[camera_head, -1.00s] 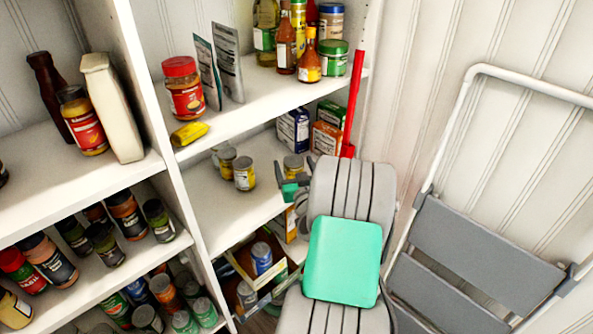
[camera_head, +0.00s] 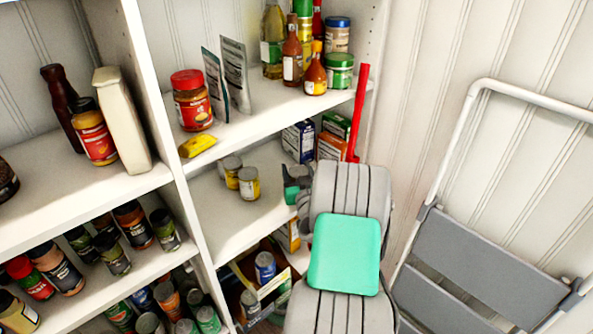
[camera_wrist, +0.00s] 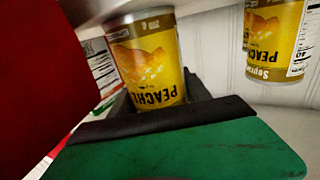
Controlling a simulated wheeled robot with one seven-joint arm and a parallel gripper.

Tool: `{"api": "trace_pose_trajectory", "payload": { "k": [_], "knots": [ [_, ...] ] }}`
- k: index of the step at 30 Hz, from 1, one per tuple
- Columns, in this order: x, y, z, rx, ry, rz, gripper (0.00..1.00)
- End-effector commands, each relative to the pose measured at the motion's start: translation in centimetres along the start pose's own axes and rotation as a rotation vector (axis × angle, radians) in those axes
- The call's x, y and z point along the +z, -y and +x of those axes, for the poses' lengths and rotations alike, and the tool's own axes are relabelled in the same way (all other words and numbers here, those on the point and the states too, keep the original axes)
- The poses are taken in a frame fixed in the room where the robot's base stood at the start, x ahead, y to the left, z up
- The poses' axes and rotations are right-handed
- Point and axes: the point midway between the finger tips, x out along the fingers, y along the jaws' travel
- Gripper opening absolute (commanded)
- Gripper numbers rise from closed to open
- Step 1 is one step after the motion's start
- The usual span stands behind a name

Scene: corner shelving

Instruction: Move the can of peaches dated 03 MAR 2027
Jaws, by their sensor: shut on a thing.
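A yellow can of peaches (camera_wrist: 148,60) appears upside down in the wrist view, between the jaws of my gripper (camera_wrist: 155,105), which is shut on it. A green-faced, dark-edged finger covers part of the can. No date is readable on it. A second yellow can (camera_wrist: 275,42) shows at the wrist view's upper right, apart from the jaws. In the head view my gripper (camera_head: 292,188) is at the right of the middle shelf, largely hidden by my arm, and the held can cannot be made out. Several small cans (camera_head: 249,184) stand left of it.
Boxes (camera_head: 298,141) stand behind my gripper, beside a red upright handle (camera_head: 357,112). The shelf above (camera_head: 262,108) holds jars and bottles. An open box with cans (camera_head: 258,292) is below. A folding step stool (camera_head: 480,262) leans at the right.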

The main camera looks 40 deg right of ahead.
Motion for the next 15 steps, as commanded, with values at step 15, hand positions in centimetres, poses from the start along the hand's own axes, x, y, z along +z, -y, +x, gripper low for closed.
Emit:
{"api": "trace_pose_trajectory", "payload": {
  "k": [15],
  "knots": [
    [0.00,0.01,-0.01,0.000,0.000,0.000,0.03]
  ]
}}
